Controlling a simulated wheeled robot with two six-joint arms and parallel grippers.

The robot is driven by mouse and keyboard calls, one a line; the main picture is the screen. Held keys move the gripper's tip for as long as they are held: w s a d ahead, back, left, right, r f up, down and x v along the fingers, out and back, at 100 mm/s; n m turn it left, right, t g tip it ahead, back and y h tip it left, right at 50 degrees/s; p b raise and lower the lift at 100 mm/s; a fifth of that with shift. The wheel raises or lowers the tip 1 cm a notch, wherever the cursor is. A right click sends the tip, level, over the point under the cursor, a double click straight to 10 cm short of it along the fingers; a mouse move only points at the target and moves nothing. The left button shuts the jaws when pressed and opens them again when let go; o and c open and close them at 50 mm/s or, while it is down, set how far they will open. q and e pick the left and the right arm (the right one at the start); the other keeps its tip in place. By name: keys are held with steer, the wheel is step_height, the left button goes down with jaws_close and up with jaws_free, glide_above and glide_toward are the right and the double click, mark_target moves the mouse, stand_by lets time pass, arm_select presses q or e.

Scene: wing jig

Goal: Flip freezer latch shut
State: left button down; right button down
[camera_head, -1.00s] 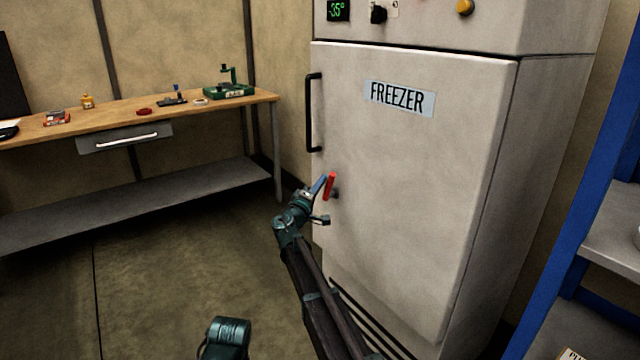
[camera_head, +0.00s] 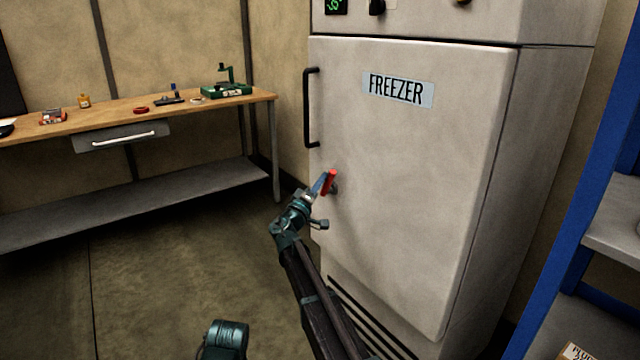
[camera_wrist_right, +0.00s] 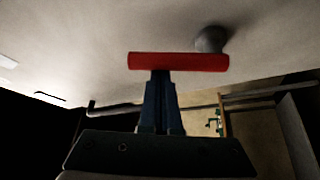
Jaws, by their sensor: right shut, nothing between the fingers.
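The freezer door (camera_head: 420,180) is closed flush, with a black vertical handle (camera_head: 308,108) at its left edge. The red latch lever (camera_head: 330,182) sits low near that edge and stands nearly upright, tilted slightly right. My right gripper (camera_head: 322,183) is shut and empty, its tips right beside the lever. In the right wrist view the red latch lever (camera_wrist_right: 178,62) lies across the tips of my right gripper (camera_wrist_right: 160,76), and its round grey pivot (camera_wrist_right: 211,40) shows at its right end. The tips appear to touch the lever. My left gripper is not in view.
A wooden workbench (camera_head: 120,108) with small tools stands at the left, with a drawer (camera_head: 122,138) under it. A blue shelf rack (camera_head: 570,190) stands at the right. The floor (camera_head: 180,270) between bench and freezer is clear.

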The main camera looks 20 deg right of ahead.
mark_target(326, 191)
steer(key=m+h+b, duration=0.1)
steer(key=m+b, duration=0.1)
steer(key=s+f+m+g+h+b, duration=0.1)
steer(key=m+h+b, duration=0.1)
steer(key=m, duration=0.1)
steer(key=s+d+f+m+h+b, duration=0.1)
steer(key=m, duration=0.2)
steer(key=shift+s+f+g+b, duration=0.2)
steer(key=shift+f+g+b, duration=0.05)
steer(key=shift+g+b, duration=0.15)
steer(key=m+g+h+b, duration=0.1)
steer(key=m, duration=0.1)
steer(key=s+f+m+g+h+b, duration=0.1)
steer(key=m+g, duration=0.1)
steer(key=m, duration=0.1)
steer(key=f+m+g+h+b, duration=0.1)
steer(key=m, duration=0.2)
steer(key=shift+s+d+f, duration=0.15)
steer(key=shift+d, duration=0.05)
steer(key=shift+f+b, duration=0.1)
steer(key=shift+b, duration=0.25)
